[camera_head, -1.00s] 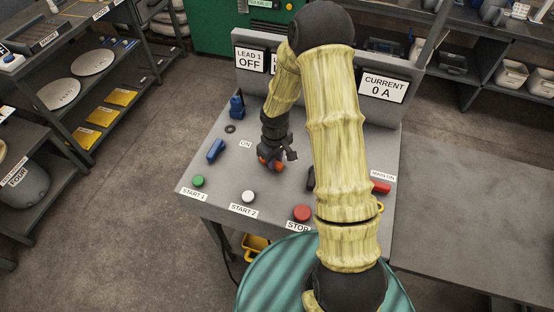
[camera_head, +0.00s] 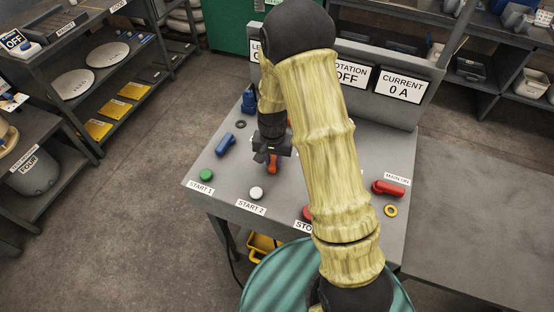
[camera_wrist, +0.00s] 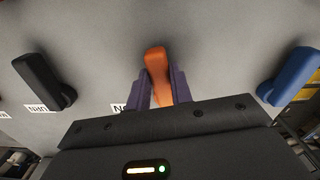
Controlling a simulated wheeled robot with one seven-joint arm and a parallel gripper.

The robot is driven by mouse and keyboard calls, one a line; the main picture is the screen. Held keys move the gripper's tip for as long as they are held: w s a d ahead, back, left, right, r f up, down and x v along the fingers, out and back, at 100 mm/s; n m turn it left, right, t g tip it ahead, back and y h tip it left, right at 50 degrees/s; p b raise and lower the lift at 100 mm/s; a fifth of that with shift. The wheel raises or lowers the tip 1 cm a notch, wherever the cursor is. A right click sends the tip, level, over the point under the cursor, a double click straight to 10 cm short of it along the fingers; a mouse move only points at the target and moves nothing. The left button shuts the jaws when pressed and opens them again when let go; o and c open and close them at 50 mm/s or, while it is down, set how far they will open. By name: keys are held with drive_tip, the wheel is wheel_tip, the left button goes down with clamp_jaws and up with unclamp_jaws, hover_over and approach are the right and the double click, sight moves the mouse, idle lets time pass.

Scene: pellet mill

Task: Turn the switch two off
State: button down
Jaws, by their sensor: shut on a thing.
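An orange switch handle (camera_head: 272,166) stands in the middle of the grey control panel (camera_head: 212,172). My gripper (camera_head: 272,156) is over it from above. In the wrist view, the gripper's two dark fingers (camera_wrist: 160,84) are shut on the orange handle (camera_wrist: 155,62), one on each side. A label beside it is upside down there and partly hidden, so I cannot read it fully. A blue switch handle (camera_head: 225,145) is to the left, also at the right edge of the wrist view (camera_wrist: 290,76). A black switch handle (camera_wrist: 40,80) shows at the left there; my arm hides it in the head view.
Green START 1 (camera_head: 206,175) and white START 2 (camera_head: 256,193) buttons line the panel's front edge; a red button (camera_head: 308,213) is partly behind my arm. A red main switch (camera_head: 388,188) and a yellow ring (camera_head: 391,211) lie right. Display signs (camera_head: 401,87) stand behind.

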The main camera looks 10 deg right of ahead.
drive_tip(key=shift+w+a+m, duration=0.25)
drive_tip(key=shift+a+m, duration=0.2)
drive_tip(key=shift+m, duration=0.75)
drive_tip(key=c, duration=1.2)
unclamp_jaws()
drive_tip(key=shift+c, duration=0.2)
wheel_tip(320, 180, up, 17)
drive_tip(key=b, duration=0.1)
drive_tip(key=shift+r+b, duration=0.2)
drive_tip(key=shift+b, duration=0.1)
